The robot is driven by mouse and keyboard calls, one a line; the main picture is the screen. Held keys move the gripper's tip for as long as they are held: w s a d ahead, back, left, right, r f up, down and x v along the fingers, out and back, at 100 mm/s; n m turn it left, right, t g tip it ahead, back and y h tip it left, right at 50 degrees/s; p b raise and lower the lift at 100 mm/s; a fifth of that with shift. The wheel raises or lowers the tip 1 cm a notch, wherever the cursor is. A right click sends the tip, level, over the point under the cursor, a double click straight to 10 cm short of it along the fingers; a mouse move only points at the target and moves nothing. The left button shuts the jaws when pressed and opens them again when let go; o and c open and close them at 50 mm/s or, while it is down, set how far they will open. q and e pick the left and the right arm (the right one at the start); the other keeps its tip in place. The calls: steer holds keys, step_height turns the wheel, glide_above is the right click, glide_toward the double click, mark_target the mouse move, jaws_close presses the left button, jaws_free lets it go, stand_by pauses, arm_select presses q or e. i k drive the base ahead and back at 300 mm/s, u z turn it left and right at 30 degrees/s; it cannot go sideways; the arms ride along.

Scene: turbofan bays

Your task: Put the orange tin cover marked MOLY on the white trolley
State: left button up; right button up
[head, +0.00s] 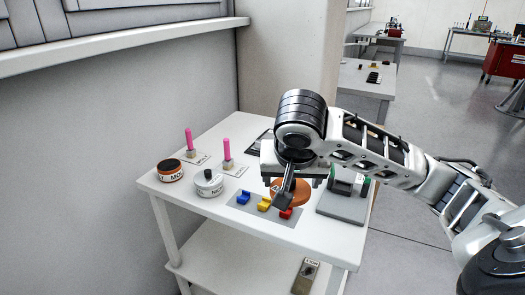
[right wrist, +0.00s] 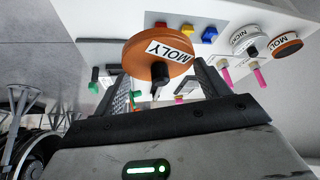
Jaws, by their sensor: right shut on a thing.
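The orange tin cover marked MOLY (right wrist: 158,58) is a round disc with a white label. My right gripper (right wrist: 161,88) is shut on it, with its dark knob between the fingers. In the head view the cover (head: 298,188) is partly hidden behind the right gripper (head: 284,190), above a white two-level stand (head: 222,217) that looks like the trolley. Whether the cover touches the top cannot be told. An orange tin (head: 170,171) with a dark top and MO showing stands at its left edge. My left gripper is not in view.
On the white top are a white tin with a black knob (head: 208,184), two pink-handled tools, and a grey mat with blue, yellow and red blocks (head: 264,203). A grey fixture (head: 343,205) stands at right. A labelled object (head: 305,276) lies on the lower shelf.

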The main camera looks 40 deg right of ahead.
mark_target(221, 144)
steer(key=i, duration=1.2)
